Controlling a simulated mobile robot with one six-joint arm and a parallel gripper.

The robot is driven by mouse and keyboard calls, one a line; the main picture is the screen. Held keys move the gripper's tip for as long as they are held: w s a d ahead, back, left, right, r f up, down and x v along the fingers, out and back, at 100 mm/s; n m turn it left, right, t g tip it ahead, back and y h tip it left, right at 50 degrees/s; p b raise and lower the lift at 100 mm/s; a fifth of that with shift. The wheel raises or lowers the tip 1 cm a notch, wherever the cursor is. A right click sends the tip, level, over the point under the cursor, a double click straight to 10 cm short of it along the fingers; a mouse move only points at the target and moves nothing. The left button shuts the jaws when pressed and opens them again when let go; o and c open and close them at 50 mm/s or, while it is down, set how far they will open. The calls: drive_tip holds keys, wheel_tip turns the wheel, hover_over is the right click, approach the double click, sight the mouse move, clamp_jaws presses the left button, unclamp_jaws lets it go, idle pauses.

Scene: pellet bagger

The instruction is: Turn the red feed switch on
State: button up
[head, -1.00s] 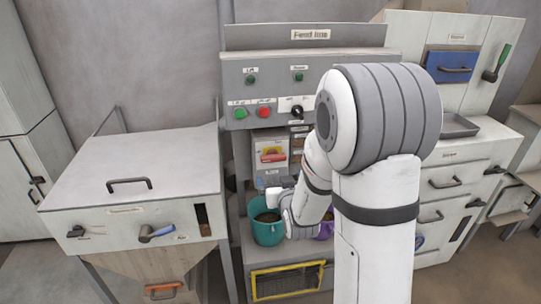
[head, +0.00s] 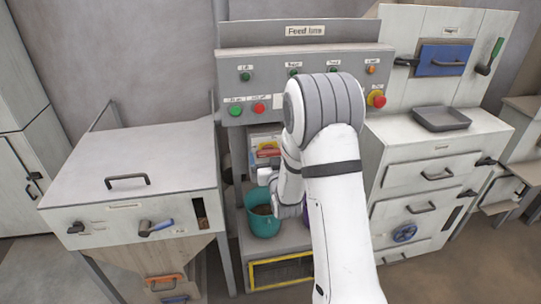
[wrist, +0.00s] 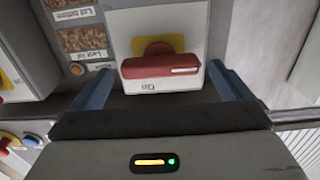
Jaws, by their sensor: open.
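The red feed switch (wrist: 160,67) is a red bar handle on a yellow plate, on the front of a pale box. The bar lies level across the wrist view, with a white mark at its right end. In the head view the red switch (head: 268,153) shows below the panel's buttons, its surroundings partly hidden by my arm. My gripper (wrist: 163,86) is open and empty. Its two blue-grey fingers stand apart in the wrist view, one to each side of the switch box's lower edge. I cannot tell whether they touch anything.
The feed line panel (head: 305,62) carries green, red and orange buttons and a yellow-collared red knob (head: 376,99). A teal bucket (head: 262,222) stands below the switch. A lidded bin (head: 130,165) is at left, drawers (head: 430,178) at right.

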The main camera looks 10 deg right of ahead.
drive_tip(key=shift+c, duration=0.2)
drive_tip(key=c, duration=0.9)
drive_tip(key=shift+c, duration=0.2)
drive_tip(key=shift+f+m+b, duration=0.15)
drive_tip(key=shift+m+b, duration=0.15)
drive_tip(key=shift+b, duration=0.35)
drive_tip(key=m+b, duration=0.1)
drive_tip(key=b, duration=0.1)
drive_tip(key=m+b, duration=0.1)
drive_tip(key=b, duration=0.2)
drive_tip(key=shift+d+f, duration=0.1)
drive_tip(key=shift+f, duration=0.15)
drive_tip(key=m+b, duration=0.6)
drive_tip(key=b, duration=0.4)
drive_tip(key=shift+d+m, duration=0.1)
drive_tip(key=shift+m, duration=0.3)
drive_tip(key=m+b, duration=0.4)
drive_tip(key=b, duration=0.2)
drive_tip(key=m+b, duration=0.3)
drive_tip(key=m, duration=0.1)
drive_tip(key=shift+b, duration=0.35)
drive_tip(key=shift+r+m, duration=0.15)
drive_tip(key=shift+m, duration=0.25)
